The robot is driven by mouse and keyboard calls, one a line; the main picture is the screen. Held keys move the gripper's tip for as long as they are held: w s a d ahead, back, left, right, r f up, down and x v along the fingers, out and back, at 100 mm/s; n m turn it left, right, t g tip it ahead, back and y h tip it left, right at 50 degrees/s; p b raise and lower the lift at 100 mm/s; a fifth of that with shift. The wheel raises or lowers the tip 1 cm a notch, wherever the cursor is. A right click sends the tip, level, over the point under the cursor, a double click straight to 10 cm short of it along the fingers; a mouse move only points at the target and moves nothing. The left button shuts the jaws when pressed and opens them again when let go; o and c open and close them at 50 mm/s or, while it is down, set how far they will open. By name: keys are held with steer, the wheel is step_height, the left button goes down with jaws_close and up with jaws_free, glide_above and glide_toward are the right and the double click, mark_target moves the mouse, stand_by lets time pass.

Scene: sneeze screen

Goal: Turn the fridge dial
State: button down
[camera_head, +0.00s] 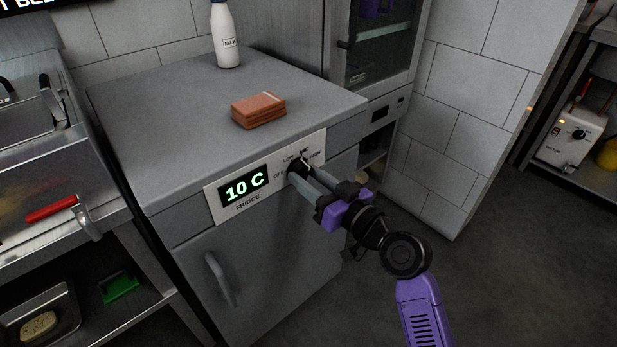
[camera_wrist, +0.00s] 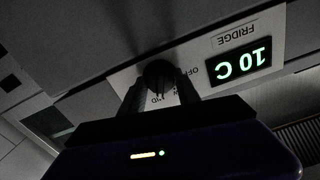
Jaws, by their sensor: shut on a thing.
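The fridge (camera_head: 250,272) is a grey cabinet with a white control panel (camera_head: 221,208) along its upper front. Its display (camera_head: 246,187) glows green and reads "10 C"; it also shows upside down in the wrist view (camera_wrist: 240,64). The black dial (camera_wrist: 158,73) sits right of the display in the head view, mostly hidden there by my fingers. My gripper (camera_head: 301,169) reaches in from the lower right and is shut on the dial, one finger on each side in the wrist view (camera_wrist: 158,92). Labels around the dial are partly covered, so its exact setting cannot be told.
A milk bottle (camera_head: 225,36) and an orange-brown block (camera_head: 258,110) stand on the fridge top. The fridge door handle (camera_head: 219,279) is below the panel. A metal counter with a red-handled basket (camera_head: 52,208) is at left. Open floor lies at right.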

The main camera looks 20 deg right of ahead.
steer(key=m+p, duration=0.2)
steer(key=m, duration=0.3)
steer(key=shift+a+r+p, duration=0.1)
steer(key=shift+p, duration=0.2)
steer(key=shift+m+p, duration=1)
steer(key=shift+m, duration=1.4)
steer(key=c, duration=0.9)
jaws_free()
steer(key=shift+s, duration=0.1)
steer(key=shift+v, duration=3.85)
